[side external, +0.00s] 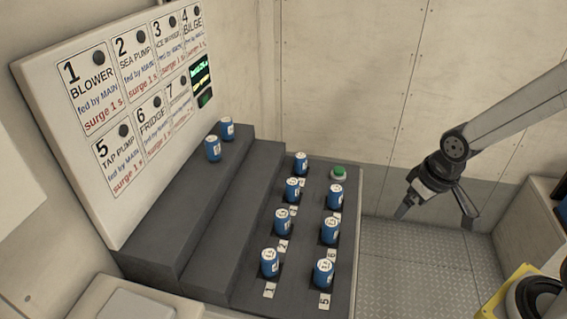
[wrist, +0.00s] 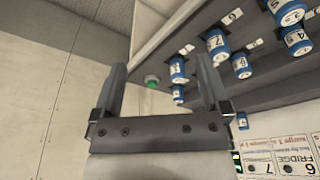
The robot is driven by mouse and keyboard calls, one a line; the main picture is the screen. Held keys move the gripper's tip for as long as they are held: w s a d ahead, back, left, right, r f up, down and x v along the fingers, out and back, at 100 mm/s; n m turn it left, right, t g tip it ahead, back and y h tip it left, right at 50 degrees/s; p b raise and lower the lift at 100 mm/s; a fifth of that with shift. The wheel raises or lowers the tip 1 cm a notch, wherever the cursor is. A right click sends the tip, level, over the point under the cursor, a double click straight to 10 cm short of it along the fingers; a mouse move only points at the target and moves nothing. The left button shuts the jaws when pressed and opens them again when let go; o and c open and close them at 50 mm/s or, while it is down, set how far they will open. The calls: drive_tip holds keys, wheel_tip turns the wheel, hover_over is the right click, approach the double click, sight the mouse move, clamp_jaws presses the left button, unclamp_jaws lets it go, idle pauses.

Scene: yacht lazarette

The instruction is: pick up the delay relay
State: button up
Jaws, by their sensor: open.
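Several blue cylinders with white printed tops stand on a dark stepped bench; which one is the delay relay I cannot tell. Two of them, a nearer one (side external: 213,149) and a farther one (side external: 227,129), stand together on the upper step. The others stand in two rows on the lowest step, such as the front-left cylinder (side external: 269,263) and the front-right cylinder (side external: 324,272). My gripper (side external: 436,212) is open and empty, in the air right of the bench. In the wrist view its fingers (wrist: 162,72) are apart, with some blue cylinders (wrist: 217,46) beyond the right finger.
A green button (side external: 338,172) sits at the lowest step's far end. Number tags lie by the cylinders. A white panel (side external: 122,95) with numbered labels and a small green-lit display leans behind the bench. Metal floor (side external: 410,265) is open to the right. A yellow-edged object (side external: 512,290) stands bottom right.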

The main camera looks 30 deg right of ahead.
drive_tip(key=m+g, duration=0.3)
drive_tip(key=m, duration=1.4)
hover_over(282, 213)
drive_tip(key=f, duration=0.4)
drive_tip(key=shift+s+d+f, duration=0.25)
drive_tip(key=shift+d+f, duration=0.05)
drive_tip(key=shift+f, duration=0.05)
drive_tip(key=shift+w+a+f+m, duration=0.2)
drive_tip(key=shift+a+m, duration=0.25)
drive_tip(key=shift+m, duration=0.05)
drive_tip(key=shift+d+f, duration=0.15)
drive_tip(key=shift+f, duration=3.75)
clamp_jaws()
